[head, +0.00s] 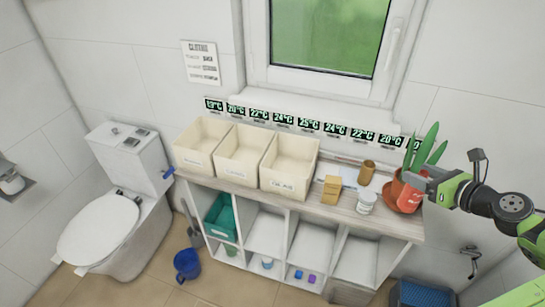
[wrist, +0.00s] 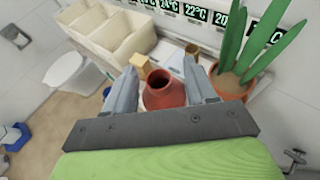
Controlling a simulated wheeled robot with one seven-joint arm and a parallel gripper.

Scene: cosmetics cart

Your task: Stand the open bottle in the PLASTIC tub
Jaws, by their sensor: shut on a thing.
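A red bottle (head: 409,198) with an open mouth is held in my gripper (head: 426,186) at the right end of the shelf top. In the wrist view the bottle (wrist: 166,97) sits upright-looking between the two fingers of my gripper (wrist: 163,88), its dark open neck facing the camera. Three cream tubs stand in a row on the shelf's left part: a left tub (head: 190,168), a middle tub (head: 232,178) and a right tub (head: 279,186). Each has a front label too small to read, so I cannot tell which is PLASTIC. My gripper is well right of them.
A potted plant (head: 425,148) stands close behind the bottle. A tan box (head: 330,191), a white jar (head: 366,203) and a brown cup (head: 367,171) stand between tubs and bottle. Below are open compartments with a green bin (head: 219,217). A toilet (head: 107,229) is at left.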

